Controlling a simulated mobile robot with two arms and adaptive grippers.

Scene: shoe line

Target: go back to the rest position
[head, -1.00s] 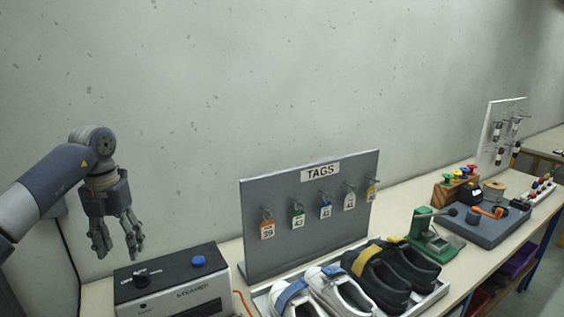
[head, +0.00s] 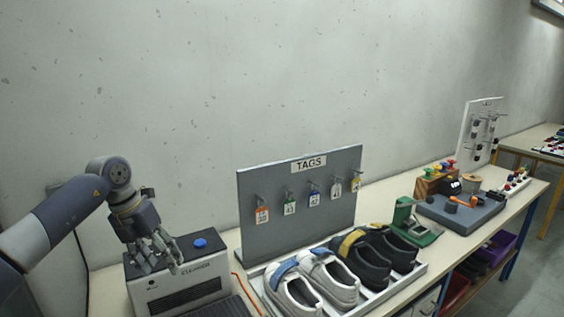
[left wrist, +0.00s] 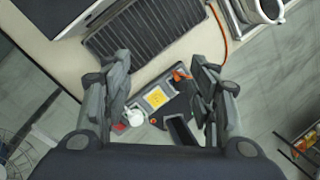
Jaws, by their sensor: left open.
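My left gripper (head: 158,256) is in front of and over the left part of the white and black box with a blue knob (head: 170,290), labelled CLEANER. Its fingers are apart and hold nothing. In the left wrist view the open left gripper (left wrist: 160,82) points at the front edge of the bench. My right gripper is in neither view.
A black ribbed mat (left wrist: 150,30) lies near the bench edge. Beyond that edge, a dark item with a yellow label (left wrist: 157,97) shows between the fingers. A tray (head: 374,302) of white and black shoes and a TAGS board (head: 270,215) stand to the right.

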